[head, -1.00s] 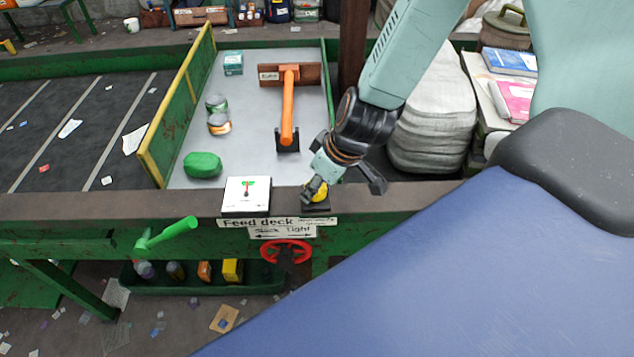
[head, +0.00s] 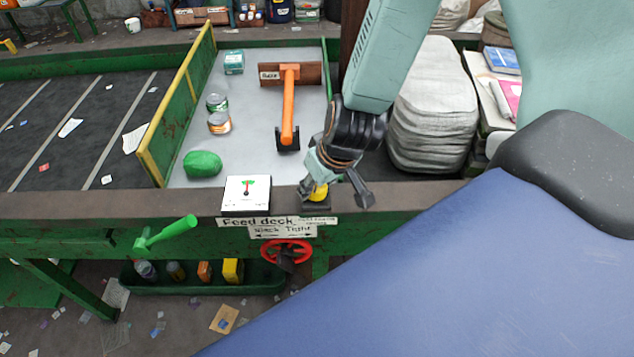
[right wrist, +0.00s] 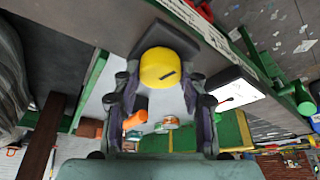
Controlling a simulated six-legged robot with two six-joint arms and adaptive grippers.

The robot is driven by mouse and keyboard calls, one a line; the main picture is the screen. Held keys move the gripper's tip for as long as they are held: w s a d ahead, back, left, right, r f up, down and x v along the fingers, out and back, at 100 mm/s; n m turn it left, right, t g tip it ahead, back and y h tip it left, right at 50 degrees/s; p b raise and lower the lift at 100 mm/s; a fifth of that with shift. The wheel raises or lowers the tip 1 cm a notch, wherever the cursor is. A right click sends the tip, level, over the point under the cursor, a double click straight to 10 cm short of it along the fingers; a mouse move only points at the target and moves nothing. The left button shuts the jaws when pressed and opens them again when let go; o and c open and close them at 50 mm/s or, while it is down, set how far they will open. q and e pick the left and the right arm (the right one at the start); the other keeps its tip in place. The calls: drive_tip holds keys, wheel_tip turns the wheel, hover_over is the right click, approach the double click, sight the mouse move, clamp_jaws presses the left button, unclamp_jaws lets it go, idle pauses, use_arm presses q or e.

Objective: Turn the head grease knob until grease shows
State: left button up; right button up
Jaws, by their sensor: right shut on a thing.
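The yellow knob (head: 320,192) sits on a dark base on the front rail of the feed deck, right of the white gauge (head: 246,194). My right gripper (head: 335,190) is down at the knob, shut on it, and covers part of it. In the right wrist view the knob (right wrist: 158,68) shows its round yellow top with a dark line mark, between the dark fingers. The gauge has a needle at a green patch, pointing roughly up. I cannot make out any grease around the knob. My left gripper is not in view.
A red handwheel (head: 286,251) and a green lever (head: 166,234) are on the front of the deck.

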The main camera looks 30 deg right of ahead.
drive_tip(key=m+h, duration=0.1)
drive_tip(key=m, duration=0.2)
drive_tip(key=shift+s+a+p, duration=0.1)
drive_tip(key=shift+s+p, duration=0.05)
drive_tip(key=shift+p, duration=0.15)
drive_tip(key=shift+m+g+h+p, duration=0.4)
drive_tip(key=shift+m+h+p, duration=0.35)
drive_tip(key=shift+m, duration=0.85)
drive_tip(key=shift+f, duration=0.1)
drive_tip(key=o, duration=1.1)
drive_tip(key=shift+a, duration=0.1)
drive_tip(key=shift+o, duration=0.2)
